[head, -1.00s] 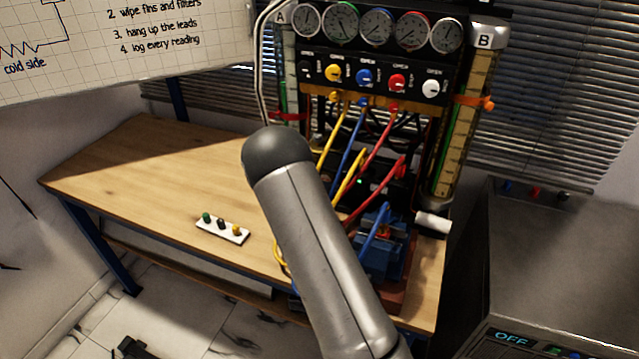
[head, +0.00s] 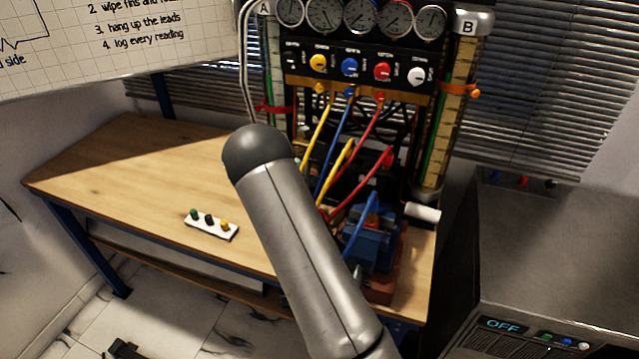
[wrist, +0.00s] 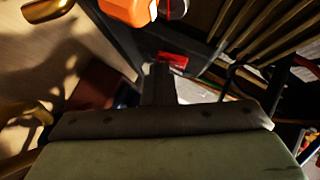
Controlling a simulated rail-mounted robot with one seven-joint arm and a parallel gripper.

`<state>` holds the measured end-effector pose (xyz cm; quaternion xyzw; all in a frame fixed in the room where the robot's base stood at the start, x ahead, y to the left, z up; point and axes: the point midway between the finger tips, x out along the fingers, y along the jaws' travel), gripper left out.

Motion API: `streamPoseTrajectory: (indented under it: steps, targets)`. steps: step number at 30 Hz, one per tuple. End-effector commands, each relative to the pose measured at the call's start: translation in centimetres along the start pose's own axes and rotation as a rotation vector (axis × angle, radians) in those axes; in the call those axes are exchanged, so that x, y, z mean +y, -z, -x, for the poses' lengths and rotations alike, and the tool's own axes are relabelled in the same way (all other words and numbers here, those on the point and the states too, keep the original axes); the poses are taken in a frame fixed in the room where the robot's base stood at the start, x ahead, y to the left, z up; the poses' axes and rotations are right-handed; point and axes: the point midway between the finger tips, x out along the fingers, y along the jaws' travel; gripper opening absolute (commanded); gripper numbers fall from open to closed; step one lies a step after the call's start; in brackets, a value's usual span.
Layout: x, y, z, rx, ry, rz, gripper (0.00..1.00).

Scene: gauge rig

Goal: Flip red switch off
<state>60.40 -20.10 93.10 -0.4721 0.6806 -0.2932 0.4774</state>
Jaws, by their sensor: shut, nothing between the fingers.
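In the wrist view my gripper (wrist: 158,85) shows as dark fingers, shut and empty, pointing up the picture from a wide pale green body. A small red block-like part (wrist: 172,61), possibly the red switch, lies just beyond the fingertips. I cannot tell whether they touch it or which way it is set. In the head view my grey arm crosses the middle, and my gripper is not visible there. A red knob (head: 382,71) sits on the black panel (head: 345,88) under the gauges; no red switch can be made out clearly there.
Hoses run from the panel toward a blue vice (head: 372,240) on the wooden bench (head: 120,165). A white strip with coloured knobs (head: 211,224) lies on the bench. A dark cabinet (head: 560,250) reading OFF stands right. An orange part (wrist: 130,10) is near the fingers.

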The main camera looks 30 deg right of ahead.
Motion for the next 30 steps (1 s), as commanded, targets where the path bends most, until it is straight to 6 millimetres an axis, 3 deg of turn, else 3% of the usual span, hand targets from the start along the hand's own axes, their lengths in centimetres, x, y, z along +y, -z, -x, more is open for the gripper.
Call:
streamPoseTrajectory:
  steps: [9, 21, 30]
  targets:
    - [-1.4, 0.7, 0.4, 0.004, 0.001, -0.002, 0.0]
    - [-1.4, 0.7, 0.6, 0.003, 0.001, -0.001, 0.0]
    - [-2.0, 1.5, 4.4, 0.006, -0.002, -0.004, 0.0]
